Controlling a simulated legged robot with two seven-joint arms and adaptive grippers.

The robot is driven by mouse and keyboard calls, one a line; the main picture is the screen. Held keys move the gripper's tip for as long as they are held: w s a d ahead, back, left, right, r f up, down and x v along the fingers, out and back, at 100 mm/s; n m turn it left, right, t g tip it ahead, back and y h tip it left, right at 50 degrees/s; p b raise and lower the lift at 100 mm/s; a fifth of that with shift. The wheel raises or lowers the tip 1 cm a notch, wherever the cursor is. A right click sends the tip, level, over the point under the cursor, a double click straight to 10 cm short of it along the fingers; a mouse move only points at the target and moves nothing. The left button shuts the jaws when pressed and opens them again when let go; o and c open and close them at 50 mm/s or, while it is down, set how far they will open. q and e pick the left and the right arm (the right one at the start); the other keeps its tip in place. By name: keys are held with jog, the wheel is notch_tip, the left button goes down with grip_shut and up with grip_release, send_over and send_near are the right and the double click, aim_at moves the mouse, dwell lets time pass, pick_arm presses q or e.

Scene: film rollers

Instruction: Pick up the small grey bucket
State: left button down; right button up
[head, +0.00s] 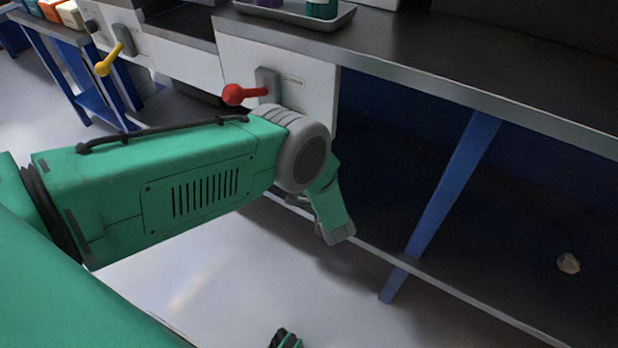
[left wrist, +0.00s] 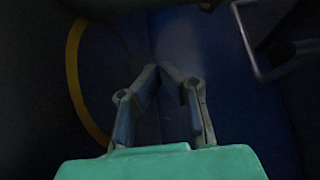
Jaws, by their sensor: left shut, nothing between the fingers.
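No small grey bucket can be made out in the head view. In the dark left wrist view, my left gripper (left wrist: 168,72) is shut and empty, its fingertips together in front of a dark blue surface. A bent grey metal bar (left wrist: 250,45) shows at the upper right there, and a yellow curved band (left wrist: 76,80) at the left; I cannot tell whether either belongs to the bucket. In the head view my left arm reaches in from the left to the bench's lower shelf, and its fingers cannot be made out.
A dark-topped bench (head: 450,70) with a metal edge runs along the back and right. A blue leg (head: 450,190) stands under it. A red lever (head: 245,94) and a yellow lever (head: 109,60) stick out. A small pale lump (head: 568,263) lies on the lower shelf.

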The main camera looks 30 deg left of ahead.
pick_arm(q)
jog(key=b+x, duration=0.1)
jog(key=x, duration=0.2)
jog(key=shift+w+a+f, duration=0.1)
jog(key=shift+w+a, duration=0.05)
jog(key=shift+w, duration=0.15)
jog(key=a, duration=0.1)
jog(key=s+a, duration=0.1)
jog(key=shift+s+a, duration=0.6)
jog(key=shift+a, duration=0.15)
